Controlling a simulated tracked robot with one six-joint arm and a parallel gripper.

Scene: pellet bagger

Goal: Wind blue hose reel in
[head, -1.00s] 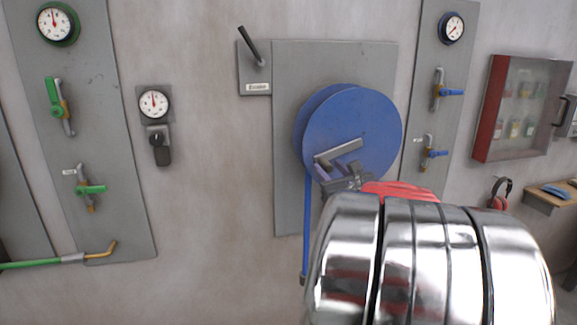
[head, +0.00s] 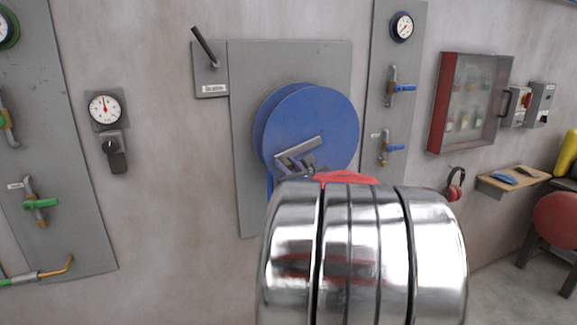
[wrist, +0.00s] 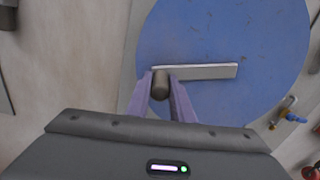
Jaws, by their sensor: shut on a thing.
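The blue hose reel (head: 325,110) is mounted on a grey wall panel. It also fills much of the wrist view (wrist: 215,35). A flat grey crank bar (wrist: 210,71) lies across its face, with a dark round handle knob (wrist: 160,88) at the bar's left end. My gripper (wrist: 160,92) is shut on this knob, one purple finger on each side. In the head view my gripper (head: 293,164) is at the reel's lower left. A short piece of blue hose (head: 269,187) hangs at the reel's left; my arm hides the rest.
A lever (head: 205,47) on a labelled plate is up left of the reel. A panel with a gauge (head: 402,27) and blue-handled valves (head: 398,88) stands close at right. A red-sided cabinet (head: 437,105) and a shelf (head: 500,181) are further right.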

